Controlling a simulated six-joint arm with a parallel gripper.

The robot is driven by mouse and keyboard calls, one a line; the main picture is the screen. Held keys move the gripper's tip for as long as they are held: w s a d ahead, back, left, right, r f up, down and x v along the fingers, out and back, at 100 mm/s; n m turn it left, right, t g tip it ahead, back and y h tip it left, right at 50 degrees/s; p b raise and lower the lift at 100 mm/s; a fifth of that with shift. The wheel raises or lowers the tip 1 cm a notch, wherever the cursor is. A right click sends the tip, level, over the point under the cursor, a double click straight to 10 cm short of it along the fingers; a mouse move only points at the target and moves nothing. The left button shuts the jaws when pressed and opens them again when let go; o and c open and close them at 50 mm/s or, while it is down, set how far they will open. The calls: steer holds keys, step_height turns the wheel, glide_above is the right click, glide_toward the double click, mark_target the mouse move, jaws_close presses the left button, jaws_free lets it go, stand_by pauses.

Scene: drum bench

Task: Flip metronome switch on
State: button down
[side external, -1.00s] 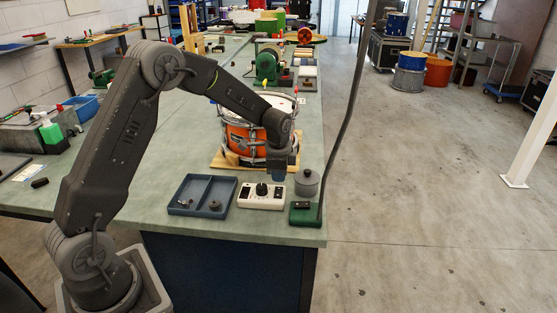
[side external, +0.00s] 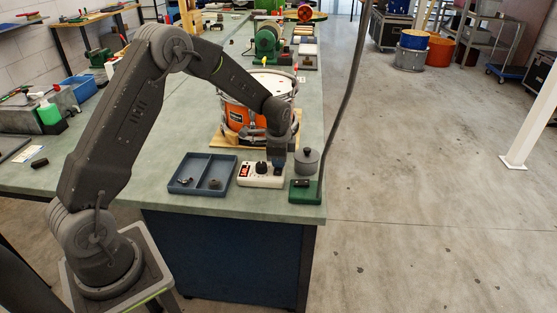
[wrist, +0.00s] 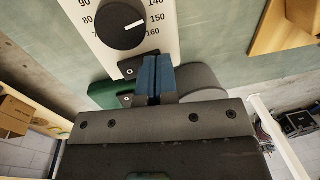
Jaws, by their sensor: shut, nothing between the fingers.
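The metronome is a white box (side external: 262,181) with a black dial, near the front edge of the bench in the side view. A small red-lit patch (side external: 244,171) shows at its left end. In the wrist view its dial (wrist: 121,25) and printed numbers show at the top left. My gripper (side external: 278,163) is shut and empty, pointing down at the right end of the metronome. Its blue fingertips (wrist: 153,68) are together beside a black screwed plate (wrist: 131,67) at the metronome's end. The switch itself is largely hidden by the fingers; I cannot tell its position.
A blue-grey divided tray (side external: 201,186) lies left of the metronome. An orange drum (side external: 240,116) on a wooden board stands behind.

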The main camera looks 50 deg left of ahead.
steer(key=shift+s, duration=0.1)
steer(key=shift+s+d+r, duration=0.3)
steer(key=shift+s+d, duration=0.15)
steer(key=shift+d, duration=0.05)
step_height(320, 180, up, 14)
steer(key=w+a, duration=0.1)
stand_by(0.5)
steer(key=shift+w+a, duration=0.1)
